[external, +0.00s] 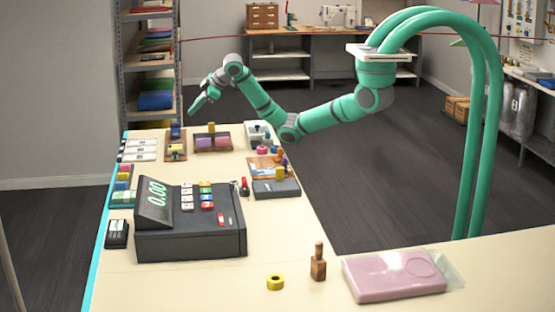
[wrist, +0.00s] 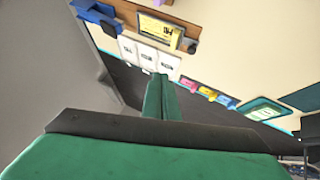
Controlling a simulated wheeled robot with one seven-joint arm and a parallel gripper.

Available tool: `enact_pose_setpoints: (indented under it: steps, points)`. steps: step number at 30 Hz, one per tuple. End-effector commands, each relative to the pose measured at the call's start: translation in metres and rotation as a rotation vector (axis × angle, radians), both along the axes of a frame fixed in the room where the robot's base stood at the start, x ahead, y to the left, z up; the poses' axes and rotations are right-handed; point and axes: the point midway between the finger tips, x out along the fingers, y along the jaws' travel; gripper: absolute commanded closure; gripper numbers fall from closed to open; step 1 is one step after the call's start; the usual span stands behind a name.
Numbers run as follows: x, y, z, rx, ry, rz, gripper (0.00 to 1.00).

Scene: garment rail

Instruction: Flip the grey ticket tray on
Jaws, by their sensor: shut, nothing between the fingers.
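I cannot tell for sure which thing is the grey ticket tray. Three pale plates with small dark marks (external: 140,150) lie at the far left of the counter; they also show in the wrist view (wrist: 147,55), just beyond my fingertips. A pale grey tray (external: 254,128) with small items is at the counter's far right edge, and a dark grey box (external: 276,190) is nearer. My gripper (external: 190,111) is shut and empty, up in the air above the far end of the counter. Its green fingers also show in the wrist view (wrist: 161,78).
A dark cash register (external: 190,242) stands nearer on the counter. A pink pad (external: 390,276) lies at the front right. Shelves (external: 122,70) stand behind.

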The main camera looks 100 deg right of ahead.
Motion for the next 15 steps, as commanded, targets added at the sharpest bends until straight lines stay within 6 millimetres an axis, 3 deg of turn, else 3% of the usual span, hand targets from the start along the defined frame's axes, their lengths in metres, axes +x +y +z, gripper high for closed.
enact_pose_setpoints:
  steps: [1,3,6,9,15]
  points:
    - [0.002,0.025,-0.012,-0.022,0.042,0.054,1.00]
    - [0.002,0.053,-0.028,-0.047,0.097,0.115,1.00]
    - [-0.001,0.081,-0.046,-0.073,0.157,0.179,1.00]
    - [-0.002,0.098,-0.056,-0.090,0.191,0.218,1.00]
    - [-0.002,0.108,-0.062,-0.099,0.210,0.240,1.00]
